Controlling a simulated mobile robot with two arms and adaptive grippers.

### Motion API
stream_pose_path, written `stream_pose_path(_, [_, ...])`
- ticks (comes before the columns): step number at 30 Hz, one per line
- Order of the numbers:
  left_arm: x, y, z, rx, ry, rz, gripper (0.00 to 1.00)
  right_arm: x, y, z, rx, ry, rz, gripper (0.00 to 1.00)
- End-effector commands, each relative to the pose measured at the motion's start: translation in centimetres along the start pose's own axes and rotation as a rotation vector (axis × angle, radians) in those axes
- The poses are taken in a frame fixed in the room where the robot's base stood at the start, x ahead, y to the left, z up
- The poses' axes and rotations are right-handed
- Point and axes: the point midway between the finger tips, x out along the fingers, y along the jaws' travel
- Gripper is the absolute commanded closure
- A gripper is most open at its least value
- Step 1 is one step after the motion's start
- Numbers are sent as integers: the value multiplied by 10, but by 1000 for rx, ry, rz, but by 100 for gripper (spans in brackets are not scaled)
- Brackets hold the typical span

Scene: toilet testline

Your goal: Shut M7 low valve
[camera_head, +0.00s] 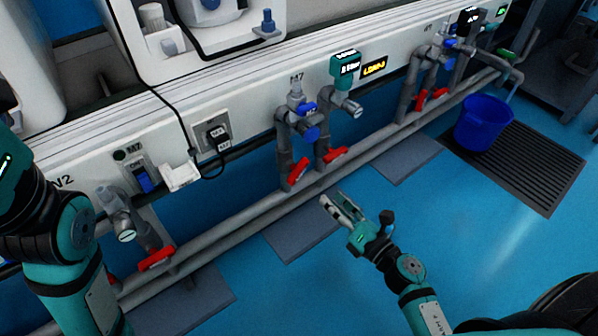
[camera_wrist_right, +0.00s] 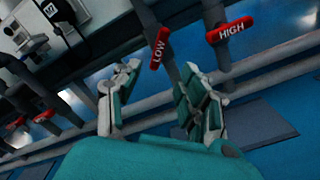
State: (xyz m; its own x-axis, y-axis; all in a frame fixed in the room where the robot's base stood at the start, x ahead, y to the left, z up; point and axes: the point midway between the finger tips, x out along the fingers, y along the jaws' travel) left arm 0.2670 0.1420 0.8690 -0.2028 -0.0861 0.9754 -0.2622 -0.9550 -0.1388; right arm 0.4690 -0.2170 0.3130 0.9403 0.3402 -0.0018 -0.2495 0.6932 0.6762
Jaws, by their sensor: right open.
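The M7 low valve has a red handle marked LOW (camera_wrist_right: 160,47) in the right wrist view. It stands steeply, roughly along its grey pipe. In the head view it is the left red handle (camera_head: 298,171) under the M7 label. Right of it is the red handle marked HIGH (camera_wrist_right: 231,30), lying more across its pipe; it also shows in the head view (camera_head: 335,154). My right gripper (camera_head: 335,203) is open and empty, in front of and below the handles, apart from both. Its spread fingers (camera_wrist_right: 158,85) show in the wrist view below LOW. My left gripper is out of view.
A grey pipe (camera_head: 240,229) runs low along the wall under the valves. Another red-handled valve (camera_head: 156,258) is at left, near my left arm. A blue bucket (camera_head: 482,122) stands on a dark grate at right. The blue floor around my right gripper is clear.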

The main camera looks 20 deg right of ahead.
Motion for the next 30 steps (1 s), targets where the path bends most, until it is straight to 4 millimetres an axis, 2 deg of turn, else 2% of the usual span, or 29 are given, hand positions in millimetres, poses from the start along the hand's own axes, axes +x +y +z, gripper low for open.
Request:
stream_pose_path(1, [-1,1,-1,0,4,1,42,13,0,0,-2,-2,4,58])
stream_pose_path(6, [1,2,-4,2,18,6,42,50,0,0,0,-3,4,58])
stream_pose_path(15, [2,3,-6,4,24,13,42,110,1,0,3,-2,3,58])
stream_pose_path(21, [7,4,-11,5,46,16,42,130,1,0,4,-2,2,58])
stream_pose_path(30, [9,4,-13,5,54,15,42,135,1,0,4,0,1,58])
